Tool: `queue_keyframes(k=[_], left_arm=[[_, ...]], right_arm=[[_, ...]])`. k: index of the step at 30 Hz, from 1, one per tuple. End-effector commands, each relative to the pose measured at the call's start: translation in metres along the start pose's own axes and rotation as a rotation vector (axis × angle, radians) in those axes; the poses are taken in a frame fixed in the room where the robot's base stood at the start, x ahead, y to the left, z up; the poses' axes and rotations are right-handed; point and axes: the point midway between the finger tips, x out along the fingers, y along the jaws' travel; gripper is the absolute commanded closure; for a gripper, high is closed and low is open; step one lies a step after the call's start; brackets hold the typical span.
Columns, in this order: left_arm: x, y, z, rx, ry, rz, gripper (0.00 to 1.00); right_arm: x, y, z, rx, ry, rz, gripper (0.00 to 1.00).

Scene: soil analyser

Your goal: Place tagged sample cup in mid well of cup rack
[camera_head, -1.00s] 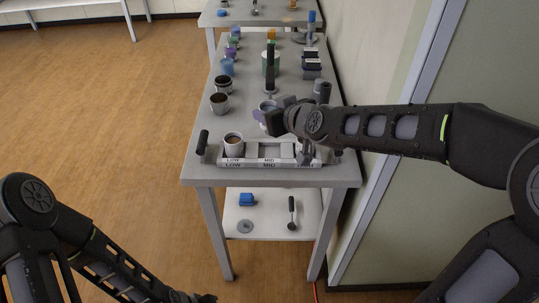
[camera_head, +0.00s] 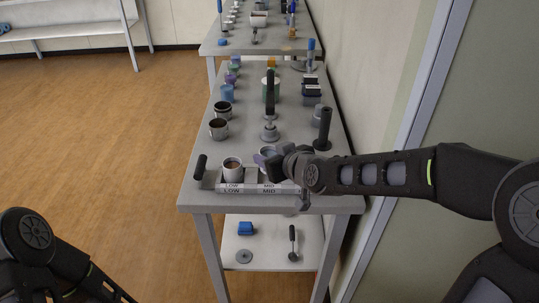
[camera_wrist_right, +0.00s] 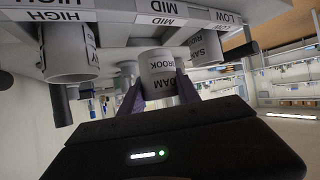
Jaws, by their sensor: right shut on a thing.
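The cup rack (camera_head: 209,184) lies at the near edge of the table, with LOW and MID labels on its front. A grey cup of brown soil (camera_head: 232,172) stands at LOW. My right gripper (camera_head: 268,160) is shut on the tagged sample cup (camera_head: 266,151) at the MID position. In the right wrist view the held cup (camera_wrist_right: 158,70) has a white name tag and sits between the purple fingers (camera_wrist_right: 158,90), close to the MID label. Whether its base is seated in the well is hidden. My left arm shows at the lower left, its gripper out of frame.
Another cylinder (camera_wrist_right: 68,62) shows by the HIGH label in the right wrist view; my arm covers that end in the head view. A tool on a stand (camera_head: 270,105) and dark-rimmed cups (camera_head: 219,128) are behind. A black handle (camera_head: 200,167) stands left of the rack.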

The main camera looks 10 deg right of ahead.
Motion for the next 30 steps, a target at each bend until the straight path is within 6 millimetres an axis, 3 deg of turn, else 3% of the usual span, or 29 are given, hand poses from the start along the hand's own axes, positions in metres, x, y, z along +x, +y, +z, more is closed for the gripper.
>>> queue_keyframes(k=[9,23,24,30], left_arm=[[0.008,-0.003,0.0,0.0,0.0,0.0,0.55],[0.012,-0.005,0.0,0.0,0.0,0.0,0.55],[0.011,-0.004,0.0,0.0,0.0,0.0,0.55],[0.011,-0.004,0.0,0.0,0.0,0.0,0.55]], right_arm=[[0.016,-0.001,0.03,0.001,-0.001,-0.001,1.0],[0.019,-0.001,0.035,0.001,0.0,-0.001,1.0],[0.018,-0.001,0.034,0.001,0.0,-0.001,0.59],[0.018,-0.001,0.034,0.001,-0.001,-0.001,0.42]])
